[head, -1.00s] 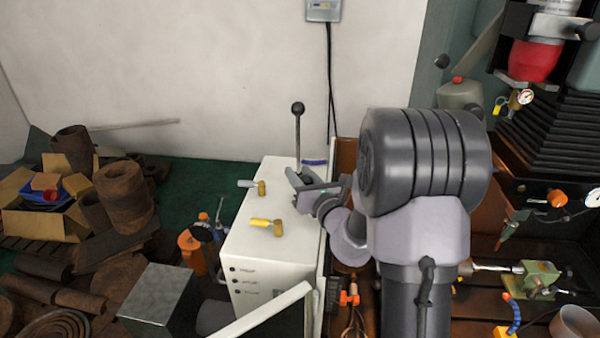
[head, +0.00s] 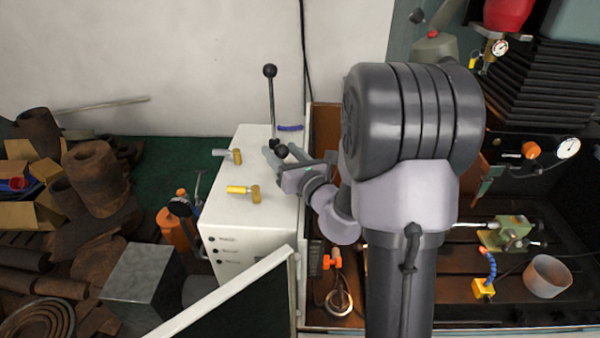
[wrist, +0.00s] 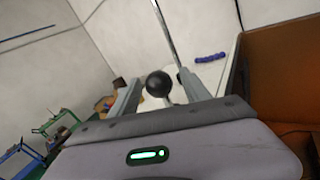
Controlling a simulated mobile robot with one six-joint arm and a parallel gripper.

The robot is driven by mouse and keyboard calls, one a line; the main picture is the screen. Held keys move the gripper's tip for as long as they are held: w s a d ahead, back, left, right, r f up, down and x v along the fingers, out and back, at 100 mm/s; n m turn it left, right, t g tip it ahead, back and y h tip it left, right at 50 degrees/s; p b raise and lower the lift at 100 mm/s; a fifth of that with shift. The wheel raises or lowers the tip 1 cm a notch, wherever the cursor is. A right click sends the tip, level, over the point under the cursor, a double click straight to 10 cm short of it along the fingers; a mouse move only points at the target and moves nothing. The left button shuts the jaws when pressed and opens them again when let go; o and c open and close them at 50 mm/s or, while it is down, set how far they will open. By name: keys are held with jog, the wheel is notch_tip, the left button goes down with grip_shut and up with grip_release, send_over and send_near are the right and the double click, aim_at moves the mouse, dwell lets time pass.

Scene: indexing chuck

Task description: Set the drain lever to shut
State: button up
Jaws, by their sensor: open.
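Two brass valves stand on top of the white cabinet (head: 262,222). One has a yellow handle (head: 238,190), the other a pale grey handle (head: 220,153); both handles point left. A tall upright lever (head: 271,105) with a black ball knob rises at the back of the top. A lower black ball knob (head: 281,151) is by my gripper (head: 284,159). I cannot read which one is the drain lever. In the wrist view my gripper (wrist: 160,92) is open, and the lower knob (wrist: 158,84) shows between its fingers; contact cannot be told.
An open dark panel (head: 235,300) with a white frame stands in front of the cabinet. A machine bed with a green vise (head: 505,235) lies to the right. Rusty pipes and boxes (head: 95,175) fill the left floor.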

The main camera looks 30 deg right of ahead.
jog(key=s+b, duration=0.1)
jog(key=s, duration=0.4)
jog(key=shift+s+f, duration=0.1)
jog(key=shift+s, duration=0.15)
jog(key=s+b, duration=0.1)
jog(key=b, duration=0.2)
jog(key=s+f+b, duration=0.1)
jog(key=s+b, duration=0.1)
jog(key=b, duration=0.1)
jog(key=s+b, duration=0.3)
jog(key=s+r+b, duration=0.1)
jog(key=s+b, duration=0.1)
jog(key=b, duration=0.2)
jog(key=shift+s+r, duration=0.15)
jog(key=shift+s, duration=0.25)
